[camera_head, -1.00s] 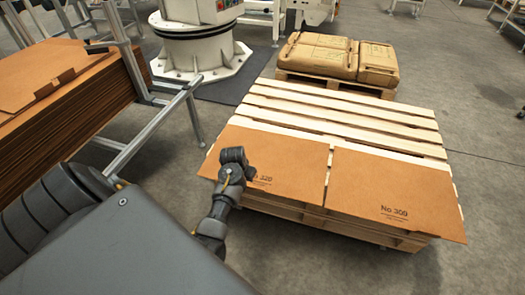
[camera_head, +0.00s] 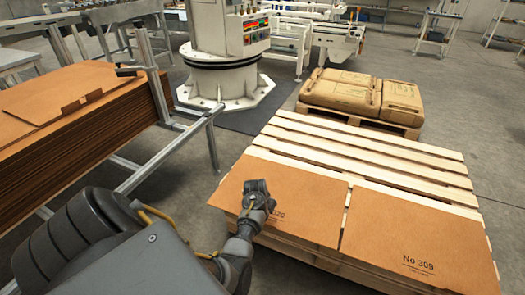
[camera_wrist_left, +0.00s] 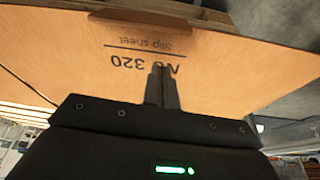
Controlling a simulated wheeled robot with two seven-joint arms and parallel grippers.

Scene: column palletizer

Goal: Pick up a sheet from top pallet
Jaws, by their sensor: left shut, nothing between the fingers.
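A brown slip sheet marked No 320 (camera_head: 305,210) lies on the front left of the top wooden pallet (camera_head: 375,155). A second sheet, No 309 (camera_head: 410,235), lies beside it on the right. My left gripper (camera_head: 268,203) is at the front part of the No 320 sheet and covers part of its print. In the left wrist view its fingers (camera_wrist_left: 160,82) are together and empty in front of the No 320 sheet (camera_wrist_left: 85,62); whether they touch it I cannot tell. My right gripper is not in view.
A tall stack of brown cardboard (camera_head: 75,125) stands at the left behind a grey metal frame (camera_head: 175,150). A white machine base (camera_head: 225,75) stands behind it. Brown sacks (camera_head: 345,92) lie on another pallet at the back. The floor right of the pallets is clear.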

